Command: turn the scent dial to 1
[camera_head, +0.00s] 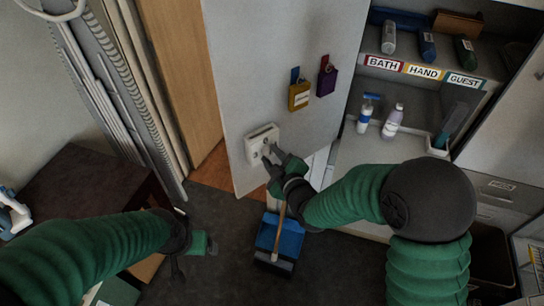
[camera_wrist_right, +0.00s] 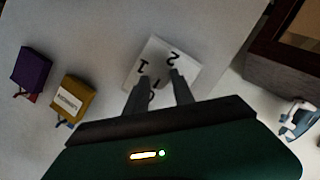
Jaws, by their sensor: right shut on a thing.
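The white scent dispenser (camera_head: 254,146) is mounted on the grey door panel in the head view. It also shows in the right wrist view (camera_wrist_right: 156,51), with the printed marks "1" and "2" readable on its face. My right gripper (camera_head: 268,157) is at the front of the dispenser, shut on its dial. In the wrist view both fingers reach onto the face just below the two numbers. The fingers hide most of the dial, so its setting cannot be read. My left gripper (camera_head: 200,244) is low at the left, away from the dispenser; its jaws are unclear.
A yellow box (camera_head: 299,97) and a purple box (camera_head: 327,82) hang on the panel near the dispenser. Shelves with bottles (camera_head: 392,120) and labels stand at the right. A blue dustpan (camera_head: 268,237) is below my right forearm. A dark table (camera_head: 75,195) is at the left.

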